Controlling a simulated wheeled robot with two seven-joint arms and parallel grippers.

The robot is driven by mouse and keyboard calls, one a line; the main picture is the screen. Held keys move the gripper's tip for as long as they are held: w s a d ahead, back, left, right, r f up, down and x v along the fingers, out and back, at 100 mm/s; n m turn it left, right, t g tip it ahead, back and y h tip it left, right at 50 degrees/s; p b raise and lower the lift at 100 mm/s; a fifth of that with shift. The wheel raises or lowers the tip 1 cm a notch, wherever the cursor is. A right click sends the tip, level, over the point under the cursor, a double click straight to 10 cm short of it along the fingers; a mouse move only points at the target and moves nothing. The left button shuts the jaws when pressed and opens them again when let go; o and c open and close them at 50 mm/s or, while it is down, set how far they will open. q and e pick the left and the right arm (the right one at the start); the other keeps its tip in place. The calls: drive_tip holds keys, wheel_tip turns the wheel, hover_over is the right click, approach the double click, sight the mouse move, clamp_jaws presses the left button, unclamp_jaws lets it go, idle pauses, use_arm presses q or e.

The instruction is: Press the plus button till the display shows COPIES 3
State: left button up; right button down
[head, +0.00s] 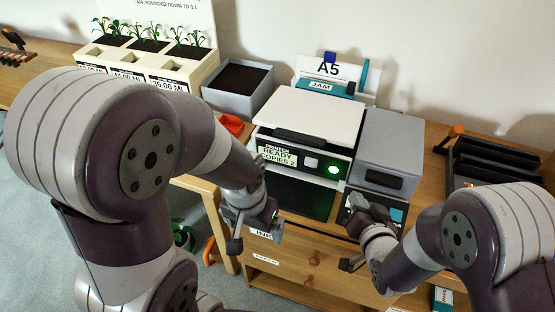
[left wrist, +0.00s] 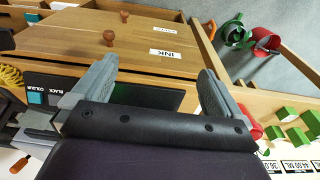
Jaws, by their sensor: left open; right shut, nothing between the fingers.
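The printer (head: 312,118) stands on the wooden cabinet, white on top with a black front. Its small display (head: 277,156) reads "READY" and "COPIES 2". Right of the display are a pale square button (head: 310,162) and a glowing green round button (head: 333,169); I cannot make out a plus mark on either. My left gripper (head: 256,236) is open and empty, below and in front of the printer; its spread fingers (left wrist: 152,88) show in the left wrist view before the wooden drawers. My right gripper (head: 356,236) is shut and empty, low in front of the grey unit.
A grey unit (head: 390,148) stands right of the printer. Wooden drawers (head: 300,262) labelled INK and PAPER lie below. A planter with seedlings (head: 150,62), a grey soil box (head: 238,86) and a black rack (head: 495,160) flank the area. An A5 sign (head: 328,70) stands behind.

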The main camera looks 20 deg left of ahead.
use_arm(q)
clamp_jaws()
idle(1.8)
